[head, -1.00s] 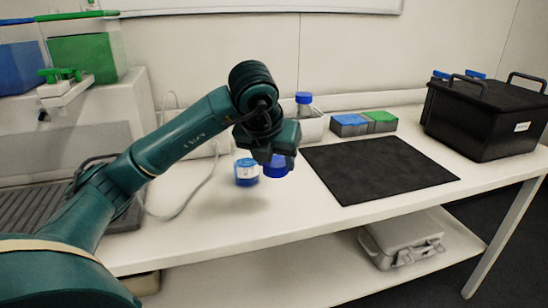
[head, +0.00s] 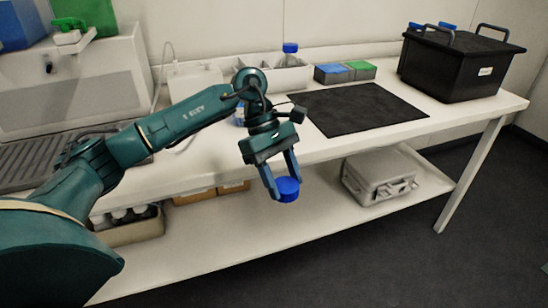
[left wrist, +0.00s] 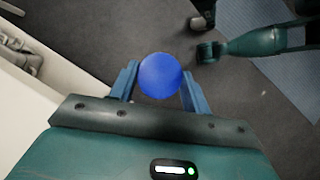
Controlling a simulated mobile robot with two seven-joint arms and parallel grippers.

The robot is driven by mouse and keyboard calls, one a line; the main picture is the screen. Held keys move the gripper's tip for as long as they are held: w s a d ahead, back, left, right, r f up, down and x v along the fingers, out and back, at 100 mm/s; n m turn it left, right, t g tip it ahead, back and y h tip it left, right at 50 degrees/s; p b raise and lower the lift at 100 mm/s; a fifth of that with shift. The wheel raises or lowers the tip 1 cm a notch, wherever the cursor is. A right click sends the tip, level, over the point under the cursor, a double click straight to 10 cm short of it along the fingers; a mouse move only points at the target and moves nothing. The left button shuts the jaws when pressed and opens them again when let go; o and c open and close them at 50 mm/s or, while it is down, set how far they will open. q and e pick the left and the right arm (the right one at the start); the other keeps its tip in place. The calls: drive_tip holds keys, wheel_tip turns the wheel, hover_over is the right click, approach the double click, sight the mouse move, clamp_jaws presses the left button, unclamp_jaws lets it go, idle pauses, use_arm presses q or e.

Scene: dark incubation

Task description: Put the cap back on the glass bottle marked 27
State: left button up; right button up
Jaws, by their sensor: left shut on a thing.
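My left gripper (head: 281,184) is shut on a round blue cap (head: 288,189). It holds the cap in the air in front of the table's front edge, with the lower shelf and floor behind it. In the left wrist view the blue cap (left wrist: 161,75) sits between the two fingertips, its round face toward the camera. A small glass bottle with blue contents (head: 239,117) stands on the tabletop behind my left arm, mostly hidden. Its number and its mouth cannot be made out.
A second bottle with a blue cap (head: 290,49) stands at the back in a white holder. A black mat (head: 360,108) lies to the right, with blue and green boxes (head: 345,72) behind it. A black lidded crate (head: 460,65) stands far right. The lower shelf holds a grey case (head: 380,178).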

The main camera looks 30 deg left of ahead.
sight(289, 200)
use_arm(q)
drive_tip(key=m+g+y, duration=0.1)
drive_tip(key=m, duration=0.2)
drive_tip(key=s+d+f+m+g+y, duration=0.1)
drive_tip(key=m, duration=0.2)
drive_tip(key=d+m+g+y, duration=0.1)
drive_tip(key=m, duration=0.2)
drive_tip(key=shift+s+d+f+g, duration=0.25)
drive_tip(key=shift+s+g, duration=0.05)
drive_tip(key=shift+s, duration=0.05)
drive_tip(key=m, duration=0.1)
drive_tip(key=m+y, duration=0.2)
drive_tip(key=m, duration=0.1)
drive_tip(key=shift+s+d+f+g, duration=0.15)
drive_tip(key=shift+s+d+g, duration=0.05)
drive_tip(key=shift+s+g, duration=0.15)
drive_tip(key=shift+s+f+m+y, duration=0.1)
drive_tip(key=shift+m+y, duration=0.3)
drive_tip(key=shift+m, duration=0.4)
